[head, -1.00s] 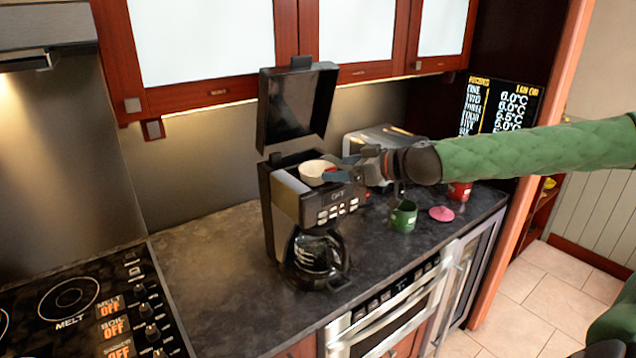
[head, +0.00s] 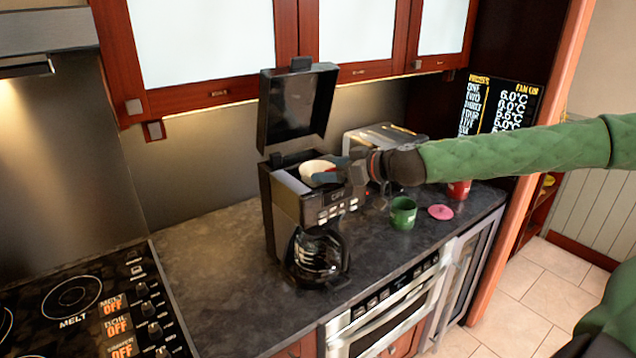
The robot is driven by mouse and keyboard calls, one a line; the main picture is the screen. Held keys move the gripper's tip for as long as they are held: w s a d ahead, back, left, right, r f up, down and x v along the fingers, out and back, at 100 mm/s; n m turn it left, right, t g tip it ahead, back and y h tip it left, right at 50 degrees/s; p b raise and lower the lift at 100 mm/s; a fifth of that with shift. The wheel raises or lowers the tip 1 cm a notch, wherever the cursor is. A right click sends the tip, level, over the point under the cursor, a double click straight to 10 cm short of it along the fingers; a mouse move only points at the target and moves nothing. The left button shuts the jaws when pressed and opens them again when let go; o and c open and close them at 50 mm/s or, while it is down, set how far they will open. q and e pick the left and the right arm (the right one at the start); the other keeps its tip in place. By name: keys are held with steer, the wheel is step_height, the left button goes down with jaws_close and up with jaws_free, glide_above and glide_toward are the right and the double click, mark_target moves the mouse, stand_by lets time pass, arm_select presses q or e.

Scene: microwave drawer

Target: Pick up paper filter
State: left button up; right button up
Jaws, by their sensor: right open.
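The white paper filter (head: 314,170) sits in the open top of the black coffee maker (head: 287,208), partly hidden by my right gripper. My right gripper (head: 328,172) is open, with its fingers at the right side of the filter. I cannot tell whether a finger touches the filter or reaches inside it. The coffee maker's lid (head: 297,105) stands raised behind the filter. The glass carafe (head: 319,252) is in the lower part of the machine. My left gripper is not in view.
A toaster (head: 385,139) is behind my right gripper. The stove (head: 90,305) is at the left. The counter (head: 215,262) between stove and coffee maker is clear.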

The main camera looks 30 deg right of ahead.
mark_target(306, 169)
steer(key=shift+w+f, duration=0.15)
steer(key=shift+w+a, duration=0.2)
steer(key=shift+w+a+f, duration=0.1)
steer(key=shift+w+f, duration=0.05)
steer(key=shift+w, duration=0.15)
steer(key=shift+w+a, duration=0.1)
steer(key=shift+w, duration=0.05)
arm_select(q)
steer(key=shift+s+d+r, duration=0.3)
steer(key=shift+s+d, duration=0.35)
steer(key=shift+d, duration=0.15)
